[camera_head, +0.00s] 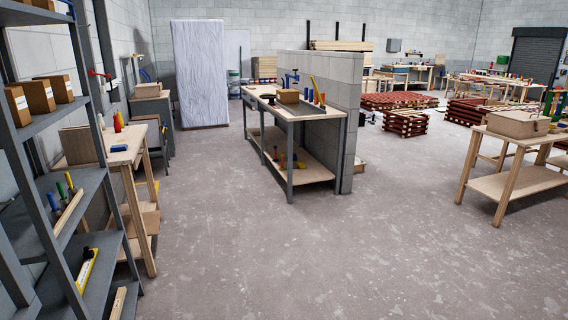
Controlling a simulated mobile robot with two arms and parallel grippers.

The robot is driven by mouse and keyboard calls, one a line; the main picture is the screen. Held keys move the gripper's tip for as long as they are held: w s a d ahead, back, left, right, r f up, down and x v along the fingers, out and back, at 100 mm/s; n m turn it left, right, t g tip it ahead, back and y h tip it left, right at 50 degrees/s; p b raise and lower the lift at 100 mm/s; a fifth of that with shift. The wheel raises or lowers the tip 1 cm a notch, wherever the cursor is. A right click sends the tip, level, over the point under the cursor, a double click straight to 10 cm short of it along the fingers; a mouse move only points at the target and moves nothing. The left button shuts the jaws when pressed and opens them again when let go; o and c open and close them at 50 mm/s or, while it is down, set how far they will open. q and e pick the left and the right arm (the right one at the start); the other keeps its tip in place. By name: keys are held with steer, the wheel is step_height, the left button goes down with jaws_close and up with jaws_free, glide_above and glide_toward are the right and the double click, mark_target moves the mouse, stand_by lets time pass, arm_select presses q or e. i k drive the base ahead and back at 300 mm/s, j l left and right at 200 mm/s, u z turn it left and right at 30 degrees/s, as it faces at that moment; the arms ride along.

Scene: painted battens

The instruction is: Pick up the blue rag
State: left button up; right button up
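A small flat blue item (119,148), possibly the blue rag, lies on the wooden workbench (128,157) at the left. It is too small to tell for sure whether it is cloth. Red and yellow upright items (117,122) stand behind it on the same bench top. Neither of my grippers shows in the head view.
A grey metal shelf (35,135) with cardboard boxes (38,96) stands close at the left. A grey-legged workbench (290,115) stands mid-room against a low block wall (345,125). Another wooden table (520,185) is at the right. The concrete floor (300,260) between is clear.

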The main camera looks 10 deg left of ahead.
mark_target(123, 147)
steer(key=i+j+u, duration=0.2)
steer(key=i, duration=0.4)
steer(key=i+l+u, duration=0.2)
steer(key=i, duration=0.35)
steer(key=i+u, duration=0.2)
steer(key=i, duration=0.4)
steer(key=i+l+u, duration=0.2)
steer(key=i, duration=2.6)
steer(key=i+j+u, duration=0.15)
steer(key=i, duration=2.1)
steer(key=i+l+u, duration=0.75)
steer(key=i+l, duration=0.2)
steer(key=i+l+u, duration=0.25)
steer(key=l, duration=0.15)
steer(key=i+l+u, duration=0.2)
steer(key=l, duration=0.25)
steer(key=i+l+u, duration=0.25)
steer(key=l, duration=0.25)
steer(key=k+u, duration=0.1)
steer(key=u, duration=2.8)
